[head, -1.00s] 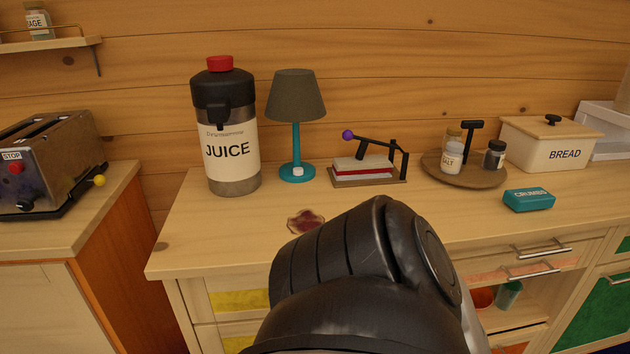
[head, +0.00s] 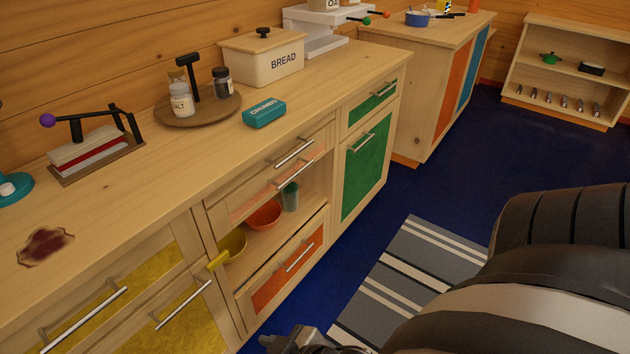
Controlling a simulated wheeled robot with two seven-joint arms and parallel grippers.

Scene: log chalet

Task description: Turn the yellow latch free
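The yellow latch (head: 218,261) is a small yellow bar at the upper right corner of a yellow cabinet door (head: 190,325), beside the open shelf bay. It lies at a slant, and its pivot is too small to make out. A dark mechanical part at the bottom edge (head: 305,342) seems to be my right gripper, mostly cut off. My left gripper is not in view.
The counter carries a press (head: 95,155), a round tray (head: 160,118), a teal box (head: 264,112) and a bread bin (head: 290,75). Bowls stand in the open bay. A striped rug (head: 410,270) lies on the blue floor. My large dark arm link fills the lower right.

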